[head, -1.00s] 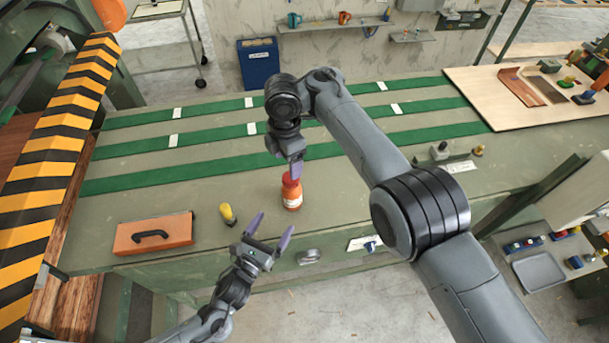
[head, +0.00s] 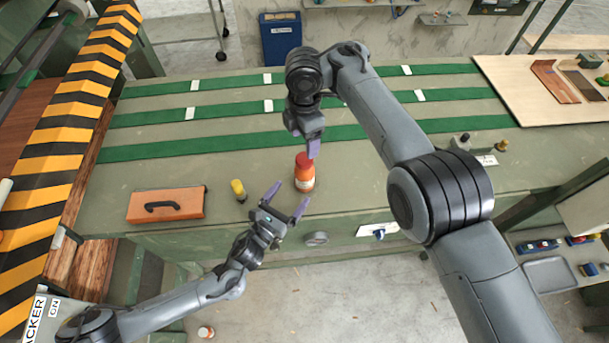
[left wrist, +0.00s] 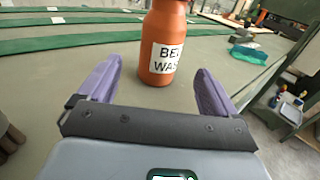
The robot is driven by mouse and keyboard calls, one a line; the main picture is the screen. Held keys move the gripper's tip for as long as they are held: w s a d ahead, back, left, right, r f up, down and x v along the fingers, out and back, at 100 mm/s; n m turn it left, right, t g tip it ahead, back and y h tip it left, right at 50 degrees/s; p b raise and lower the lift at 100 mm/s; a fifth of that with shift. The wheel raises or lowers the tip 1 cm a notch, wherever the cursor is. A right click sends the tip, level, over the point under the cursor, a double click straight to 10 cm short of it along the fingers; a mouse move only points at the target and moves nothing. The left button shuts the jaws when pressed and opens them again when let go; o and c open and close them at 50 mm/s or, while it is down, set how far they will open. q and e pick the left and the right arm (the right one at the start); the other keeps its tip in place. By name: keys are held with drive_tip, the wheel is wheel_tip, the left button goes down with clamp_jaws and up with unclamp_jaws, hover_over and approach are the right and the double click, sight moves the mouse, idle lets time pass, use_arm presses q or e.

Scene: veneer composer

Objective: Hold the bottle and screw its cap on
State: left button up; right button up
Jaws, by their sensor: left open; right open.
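The orange bottle (head: 304,182) with a white label stands upright near the front edge of the green bench. A redder cap (head: 302,159) shows on its top; I cannot tell how tightly it sits. My left gripper (head: 287,197) is open just in front of the bottle. In the left wrist view, the bottle (left wrist: 165,30) stands ahead, between the lines of the two purple fingers; its top is cut off. My right gripper (head: 311,149) points down just above the cap, open, its fingers overlapping in this view.
An orange case (head: 166,204) with a black handle and a small yellow-topped item (head: 238,190) lie left of the bottle. A striped barrier (head: 62,135) bounds the left. A wooden board (head: 540,85) lies at the back right. The bench behind the bottle is clear.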

sight(299, 184)
use_arm(q)
drive_tip(key=x, duration=0.8)
